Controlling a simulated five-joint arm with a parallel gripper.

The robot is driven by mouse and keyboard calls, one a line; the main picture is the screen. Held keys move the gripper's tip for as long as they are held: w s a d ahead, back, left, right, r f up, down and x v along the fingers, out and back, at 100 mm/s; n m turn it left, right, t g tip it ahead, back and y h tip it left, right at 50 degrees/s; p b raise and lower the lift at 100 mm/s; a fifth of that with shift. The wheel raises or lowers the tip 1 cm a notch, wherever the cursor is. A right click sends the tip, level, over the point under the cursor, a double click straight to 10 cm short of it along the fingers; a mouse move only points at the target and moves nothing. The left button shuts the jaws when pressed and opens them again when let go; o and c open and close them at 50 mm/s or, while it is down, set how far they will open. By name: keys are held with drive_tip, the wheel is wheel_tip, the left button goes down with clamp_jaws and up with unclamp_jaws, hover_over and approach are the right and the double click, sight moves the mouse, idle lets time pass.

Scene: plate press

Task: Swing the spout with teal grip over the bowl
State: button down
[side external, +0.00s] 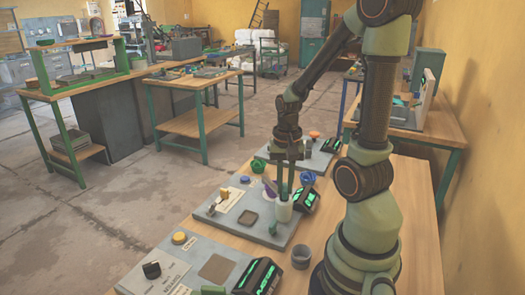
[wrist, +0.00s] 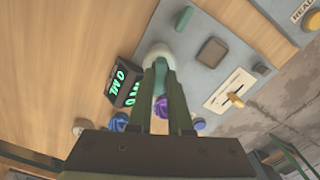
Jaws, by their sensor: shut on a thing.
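My gripper (side external: 284,193) reaches down over the middle grey panel (side external: 232,226), its fingers at the top of a white upright cylinder (side external: 284,211). In the wrist view the fingertips (wrist: 160,68) close on this white piece (wrist: 158,50), and they hide part of it. A small teal bar (side external: 272,228) lies beside the cylinder on the panel; it also shows in the wrist view (wrist: 183,18), apart from my fingers. A purple piece (wrist: 162,107) shows between and behind the fingers. I cannot tell which part is the spout or the bowl.
A black box with a green readout (side external: 305,202) stands close right of the cylinder. The panel carries a brown pad (side external: 248,217) and a yellow-knobbed lever (side external: 224,193). A grey cup (side external: 302,256) stands on the bench. Another panel (side external: 195,265) lies nearer the camera.

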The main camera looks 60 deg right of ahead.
drive_tip(key=shift+m, duration=1.5)
drive_tip(key=c, duration=0.8)
unclamp_jaws()
drive_tip(key=shift+c, duration=0.2)
drive_tip(key=shift+r, duration=0.1)
wheel_tip(320, 180, up, 12)
